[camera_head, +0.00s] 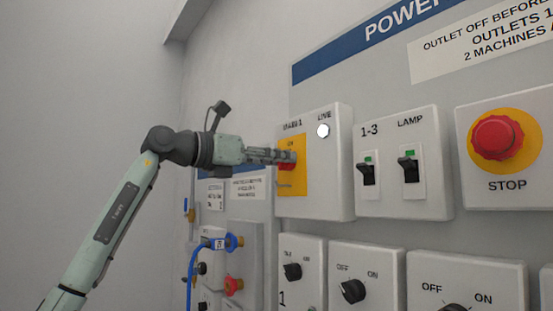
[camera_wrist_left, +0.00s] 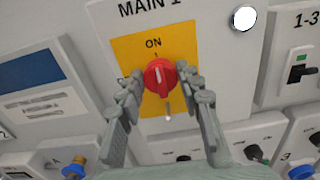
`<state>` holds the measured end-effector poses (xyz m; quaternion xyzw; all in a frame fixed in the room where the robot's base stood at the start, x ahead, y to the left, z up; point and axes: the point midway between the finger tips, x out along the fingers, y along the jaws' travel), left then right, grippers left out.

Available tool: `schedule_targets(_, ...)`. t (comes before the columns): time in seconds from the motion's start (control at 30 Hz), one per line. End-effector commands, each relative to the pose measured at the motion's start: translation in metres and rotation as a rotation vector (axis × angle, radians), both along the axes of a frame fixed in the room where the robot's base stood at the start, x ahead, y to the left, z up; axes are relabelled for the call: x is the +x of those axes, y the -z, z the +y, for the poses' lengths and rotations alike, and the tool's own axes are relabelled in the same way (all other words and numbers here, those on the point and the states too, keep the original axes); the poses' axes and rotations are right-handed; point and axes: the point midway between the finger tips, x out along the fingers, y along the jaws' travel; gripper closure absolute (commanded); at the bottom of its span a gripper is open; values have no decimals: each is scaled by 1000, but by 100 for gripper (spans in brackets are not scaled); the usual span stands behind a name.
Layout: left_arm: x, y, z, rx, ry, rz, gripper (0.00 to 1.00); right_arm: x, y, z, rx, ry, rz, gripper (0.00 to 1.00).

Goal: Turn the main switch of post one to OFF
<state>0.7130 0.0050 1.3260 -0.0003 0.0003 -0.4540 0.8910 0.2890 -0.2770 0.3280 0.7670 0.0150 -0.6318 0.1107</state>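The main switch is a red rotary knob (camera_wrist_left: 159,77) on a yellow plate (camera_wrist_left: 184,38), under the word ON, on a box (camera_head: 335,175) marked MAIN 1 in the left wrist view. Its grip looks roughly upright, toward ON. My left gripper (camera_wrist_left: 165,84) has one finger on each side of the knob, with a small gap showing on both sides. In the head view the gripper (camera_head: 290,157) reaches the yellow plate from the left and hides most of the knob. Contact cannot be told. My right gripper is in neither view.
A white lamp (camera_head: 323,131) marked LIVE is on the same box. To the right are two toggle switches (camera_head: 367,172) and a red STOP button (camera_head: 496,137). Black OFF/ON knobs (camera_head: 353,290) sit below. A blue cable plug (camera_head: 220,243) is at lower left.

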Motion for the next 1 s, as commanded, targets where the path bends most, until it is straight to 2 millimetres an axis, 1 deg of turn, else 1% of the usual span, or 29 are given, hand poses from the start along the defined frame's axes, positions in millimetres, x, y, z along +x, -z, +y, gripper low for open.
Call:
schedule_targets(0.03, 0, 0, 0, 0, -1, 0, 81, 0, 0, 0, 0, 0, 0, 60)
schedule_targets(0.13, 0, 0, 0, 0, -1, 0, 94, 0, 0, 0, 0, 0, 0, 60)
schedule_targets(0.37, 0, 0, 1, -9, -1, 13, 94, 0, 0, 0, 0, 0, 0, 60)
schedule_targets(0.57, 1, 0, 1, -54, -1, 76, 94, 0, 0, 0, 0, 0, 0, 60)
schedule_targets(0.77, 1, 0, 2, -142, -2, 195, 94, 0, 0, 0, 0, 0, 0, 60)
schedule_targets(1.0, 2, 0, 2, -275, -3, 379, 94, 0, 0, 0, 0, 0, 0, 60)
